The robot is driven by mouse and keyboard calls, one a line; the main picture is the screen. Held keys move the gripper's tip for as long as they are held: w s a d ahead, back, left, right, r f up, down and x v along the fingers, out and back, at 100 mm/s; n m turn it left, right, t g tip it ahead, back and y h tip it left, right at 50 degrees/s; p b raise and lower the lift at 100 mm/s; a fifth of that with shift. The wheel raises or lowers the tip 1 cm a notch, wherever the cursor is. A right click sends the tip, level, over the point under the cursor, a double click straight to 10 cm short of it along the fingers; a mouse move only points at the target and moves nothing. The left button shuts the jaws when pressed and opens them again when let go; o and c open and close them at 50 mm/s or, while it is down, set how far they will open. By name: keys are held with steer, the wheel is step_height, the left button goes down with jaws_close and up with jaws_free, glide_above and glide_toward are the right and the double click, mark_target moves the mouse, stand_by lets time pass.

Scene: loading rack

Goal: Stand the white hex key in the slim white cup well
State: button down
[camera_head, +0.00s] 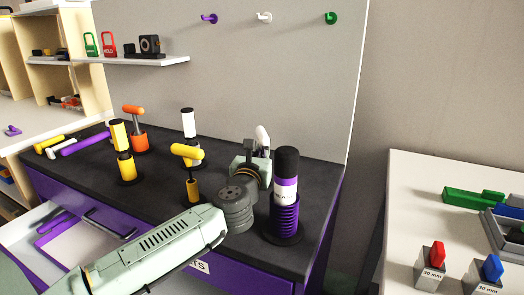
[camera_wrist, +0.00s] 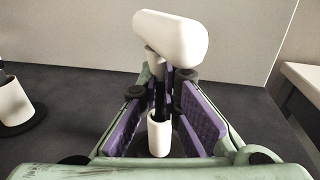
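The white hex key has a thick white T-handle (camera_wrist: 172,37), a white collar and a dark shaft. It looks upright, and its shaft goes into the slim white cup well (camera_wrist: 158,136); how deep it sits I cannot tell. My gripper (camera_wrist: 166,82) reaches in with its purple pads on either side of the shaft. The pads look apart, with a gap beside the shaft. In the head view my gripper (camera_head: 256,150) is at the right part of the dark bench, and the white handle (camera_head: 262,136) shows above it. The cup is hidden there.
A purple-and-black tool (camera_head: 286,185) stands close to my gripper's right. A white-and-black tool (camera_head: 189,122) in a white cup stands behind left. A yellow T-handled tool (camera_head: 187,153), a yellow tool (camera_head: 119,135) and an orange one (camera_head: 133,112) stand further left. Wall hooks hang above.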

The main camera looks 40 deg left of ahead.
steer(key=shift+f, duration=0.1)
steer(key=c, duration=1.7)
jaws_free()
steer(key=shift+s, duration=0.1)
